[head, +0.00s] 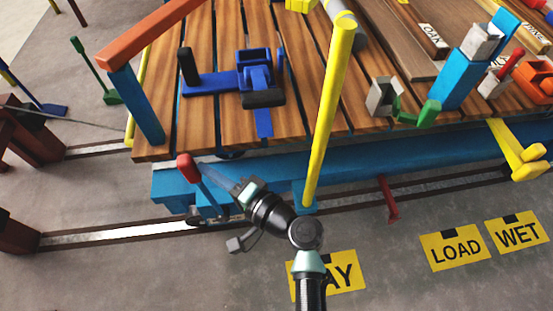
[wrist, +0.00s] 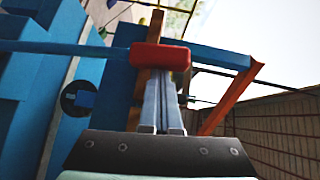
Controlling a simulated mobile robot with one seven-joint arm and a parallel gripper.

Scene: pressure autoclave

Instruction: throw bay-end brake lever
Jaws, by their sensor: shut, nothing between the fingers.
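The bay-end lever has a red grip (head: 188,168) on a blue shaft (head: 210,199), at the near left corner of the blue cart frame (head: 165,186). My gripper (head: 208,172) comes in from the right, its shut fingers close beside the grip. In the wrist view, the red grip (wrist: 160,57) lies across the fingers (wrist: 162,95) near their tips, and the blue shaft (wrist: 60,48) runs off to the left. Nothing is held between the fingers. I cannot tell whether they touch the lever.
A slatted wooden deck (head: 215,30) tops the cart, with a yellow post (head: 330,110) near my arm. A rail (head: 120,235) runs below. A red pedal-like part (head: 388,198) stands right of my arm. Yellow floor signs reading LOAD (head: 455,248) and WET (head: 518,233) lie in front.

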